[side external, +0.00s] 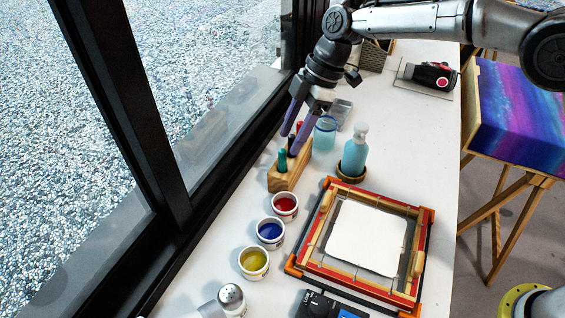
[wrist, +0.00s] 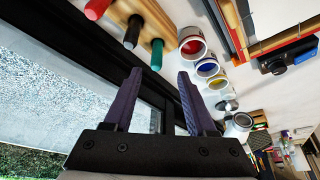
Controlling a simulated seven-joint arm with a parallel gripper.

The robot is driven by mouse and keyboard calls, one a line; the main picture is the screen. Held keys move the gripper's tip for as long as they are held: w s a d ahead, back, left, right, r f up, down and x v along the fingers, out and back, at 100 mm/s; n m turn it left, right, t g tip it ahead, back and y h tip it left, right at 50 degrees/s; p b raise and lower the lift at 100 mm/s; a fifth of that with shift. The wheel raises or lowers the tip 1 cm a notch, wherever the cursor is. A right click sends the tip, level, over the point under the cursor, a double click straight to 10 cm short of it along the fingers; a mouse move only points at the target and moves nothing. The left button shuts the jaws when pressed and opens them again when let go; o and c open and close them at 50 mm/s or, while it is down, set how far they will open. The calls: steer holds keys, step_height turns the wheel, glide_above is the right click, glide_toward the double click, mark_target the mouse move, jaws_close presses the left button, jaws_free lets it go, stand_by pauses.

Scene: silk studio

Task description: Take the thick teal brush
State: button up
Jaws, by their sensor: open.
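The teal brush (side external: 283,160) stands upright in a wooden block (side external: 283,184) by the window; only its handle shows. In the wrist view the teal handle (wrist: 156,55) is nearest my gripper, ahead of the gap between the fingers. A black handle (wrist: 132,31) and a red handle (wrist: 96,9) stand in line beyond it in the block. My gripper (side external: 290,144) hangs over the block with its purple fingers open and empty. In the wrist view the gripper (wrist: 160,73) has nothing between its fingertips. The fingers partly hide the other brushes in the side view.
Red (side external: 285,203), blue (side external: 270,231) and yellow (side external: 254,261) paint pots stand in front of the block. A blue glass (side external: 325,134) and a pump bottle (side external: 354,149) stand right of it. A window frame (side external: 165,110) runs close on the left.

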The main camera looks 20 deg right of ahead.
mark_target(282, 158)
steer(key=x, duration=0.7)
steer(key=shift+w+d+f, duration=0.2)
steer(key=shift+w+d, duration=0.05)
jaws_close()
